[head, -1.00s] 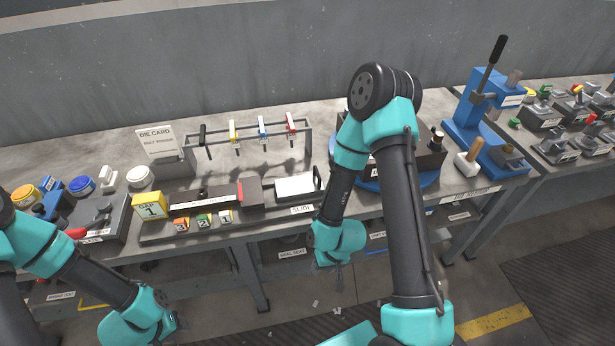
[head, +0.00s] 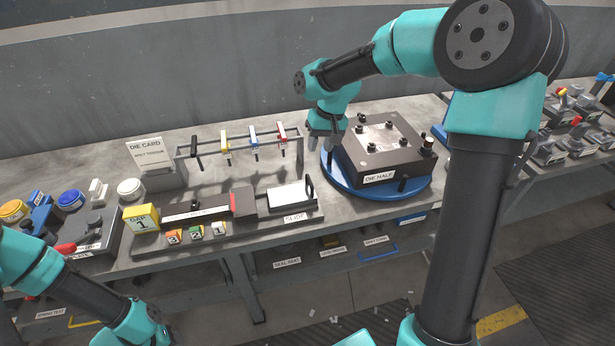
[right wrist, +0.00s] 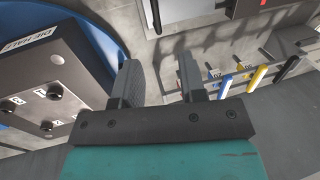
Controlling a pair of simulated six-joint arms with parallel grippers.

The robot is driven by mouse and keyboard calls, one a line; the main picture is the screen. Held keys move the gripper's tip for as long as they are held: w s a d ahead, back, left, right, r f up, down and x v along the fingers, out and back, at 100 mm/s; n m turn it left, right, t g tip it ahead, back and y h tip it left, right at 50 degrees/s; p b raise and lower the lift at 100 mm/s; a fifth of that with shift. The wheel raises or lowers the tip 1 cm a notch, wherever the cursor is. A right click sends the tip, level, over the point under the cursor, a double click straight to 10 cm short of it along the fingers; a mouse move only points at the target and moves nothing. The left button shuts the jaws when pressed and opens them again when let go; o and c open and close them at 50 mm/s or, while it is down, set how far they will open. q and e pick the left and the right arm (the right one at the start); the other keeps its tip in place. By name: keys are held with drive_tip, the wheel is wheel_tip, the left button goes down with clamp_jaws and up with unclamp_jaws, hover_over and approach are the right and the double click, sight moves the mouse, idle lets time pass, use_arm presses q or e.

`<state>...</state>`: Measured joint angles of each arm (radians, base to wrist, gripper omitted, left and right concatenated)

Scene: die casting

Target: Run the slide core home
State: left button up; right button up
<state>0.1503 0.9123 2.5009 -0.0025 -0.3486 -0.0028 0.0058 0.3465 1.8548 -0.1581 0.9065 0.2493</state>
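The slide core, a pale block (head: 288,194) with an upright black handle (head: 309,187) at its right end, sits on a dark base behind the SLIDE label. A gap separates it from the dark block with a red face to its left. My right gripper (head: 326,143) points down above the bench, behind and right of the handle, beside the die half. In the right wrist view its fingers (right wrist: 158,82) are apart with nothing between them. The slide's handle (right wrist: 156,12) shows at that view's top edge. My left gripper (head: 158,335) is low at bottom left, its fingers unclear.
The brown die half (head: 385,160) stands on a blue turntable (head: 345,184) at right. A rack (head: 300,150) with hanging coloured tools stands behind the slide. A yellow gap block (head: 140,218) and small numbered blocks (head: 196,233) sit at left.

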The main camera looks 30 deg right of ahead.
sight(310, 180)
drive_tip(key=v, duration=0.4)
drive_tip(key=shift+w+d+r, duration=0.1)
drive_tip(key=shift+w+d, duration=0.1)
drive_tip(key=shift+w, duration=0.2)
drive_tip(key=x, duration=1.7)
drive_tip(key=shift+d+f, duration=0.2)
drive_tip(key=shift+f, duration=0.1)
drive_tip(key=shift+c, duration=0.3)
clamp_jaws()
